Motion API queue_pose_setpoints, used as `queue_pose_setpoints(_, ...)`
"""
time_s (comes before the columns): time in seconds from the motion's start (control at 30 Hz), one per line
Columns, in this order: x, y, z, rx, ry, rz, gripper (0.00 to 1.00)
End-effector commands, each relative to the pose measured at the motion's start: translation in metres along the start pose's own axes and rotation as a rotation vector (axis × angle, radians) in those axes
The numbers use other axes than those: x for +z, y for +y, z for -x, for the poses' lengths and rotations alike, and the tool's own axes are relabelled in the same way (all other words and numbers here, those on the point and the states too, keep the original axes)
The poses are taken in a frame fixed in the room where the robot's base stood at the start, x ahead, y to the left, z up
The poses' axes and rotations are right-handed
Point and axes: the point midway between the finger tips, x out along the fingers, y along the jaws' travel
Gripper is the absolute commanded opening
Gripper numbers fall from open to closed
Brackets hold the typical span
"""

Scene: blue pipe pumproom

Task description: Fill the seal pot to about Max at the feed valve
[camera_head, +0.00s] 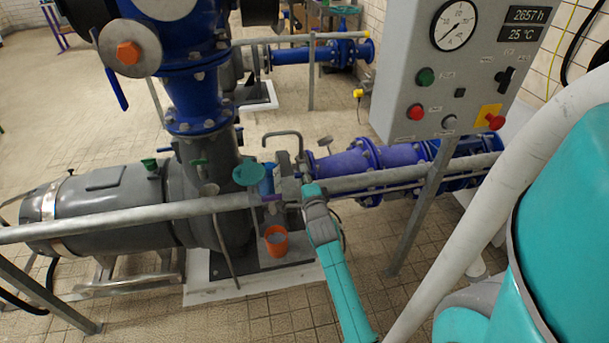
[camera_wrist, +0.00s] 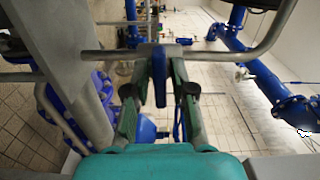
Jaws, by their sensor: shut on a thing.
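My gripper (camera_head: 290,186) reaches over the grey rail beside the pump. In the wrist view my gripper (camera_wrist: 159,75) has its two green fingers shut on a narrow blue handle (camera_wrist: 158,82). The handle sits at a thin grey pipe (camera_wrist: 243,56), and appears to be the feed valve's. In the head view the bent grey pipe (camera_head: 283,135) rises just behind my gripper. A small blue vessel (camera_head: 267,181), perhaps the seal pot, is left of my gripper and partly hidden. I cannot make out its level or Max mark.
A green round disc (camera_head: 248,173) is left of the vessel. The grey rail (camera_head: 130,220) crosses in front of the pump. A grey control panel (camera_head: 452,75) with gauge and buttons stands right.

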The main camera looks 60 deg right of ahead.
Motion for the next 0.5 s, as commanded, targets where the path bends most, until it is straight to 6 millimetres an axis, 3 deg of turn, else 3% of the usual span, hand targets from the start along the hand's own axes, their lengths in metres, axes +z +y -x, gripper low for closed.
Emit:
queue_pose_setpoints(0.47, -0.0006, 0.0006, -0.0001, 0.002, 0.001, -0.015, 0.0)
queue_pose_setpoints(0.5, -0.0006, 0.0007, -0.0001, 0.002, 0.001, -0.015, 0.27)
